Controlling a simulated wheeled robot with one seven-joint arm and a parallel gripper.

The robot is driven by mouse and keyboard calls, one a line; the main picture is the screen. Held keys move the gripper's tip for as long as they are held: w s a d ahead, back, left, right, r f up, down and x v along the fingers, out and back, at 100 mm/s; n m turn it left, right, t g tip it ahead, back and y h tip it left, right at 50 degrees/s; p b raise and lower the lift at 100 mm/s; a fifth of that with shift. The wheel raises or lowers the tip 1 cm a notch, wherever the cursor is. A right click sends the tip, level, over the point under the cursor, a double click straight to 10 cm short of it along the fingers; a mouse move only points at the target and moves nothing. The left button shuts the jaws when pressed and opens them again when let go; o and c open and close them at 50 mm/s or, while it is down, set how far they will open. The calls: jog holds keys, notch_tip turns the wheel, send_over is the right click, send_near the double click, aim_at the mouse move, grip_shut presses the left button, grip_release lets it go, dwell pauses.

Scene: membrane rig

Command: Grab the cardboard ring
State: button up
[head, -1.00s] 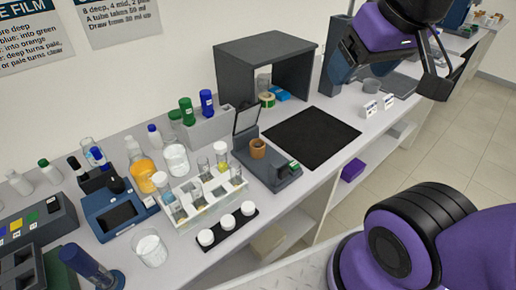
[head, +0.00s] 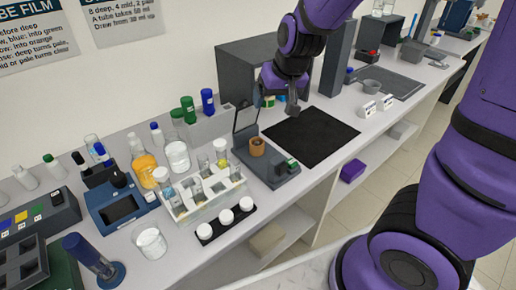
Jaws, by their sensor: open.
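The cardboard ring (head: 257,147) is most likely the short brown cylinder on the grey device (head: 284,172) with a raised dark lid, in the middle of the head view. It stands upright with its open top showing. My gripper (head: 277,104) points down in front of the dark open-fronted box, behind and to the right of the ring. It is open, with nothing seen between its fingers, and apart from the ring. My gripper partly hides the yellow-green roll (head: 268,101) and the blue item at the box.
A black mat (head: 310,134) lies right of the device. A white rack (head: 205,197) with several glass tubes stands to its left, with white-capped jars (head: 226,216) in front. The dark box (head: 240,66) stands behind. Small white cards (head: 368,109) stand right of the mat.

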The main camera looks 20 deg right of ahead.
jog(key=h, duration=0.2)
send_near(257, 143)
jog(key=shift+x, duration=4.6)
jog(key=shift+r, duration=0.1)
jog(key=c, duration=1)
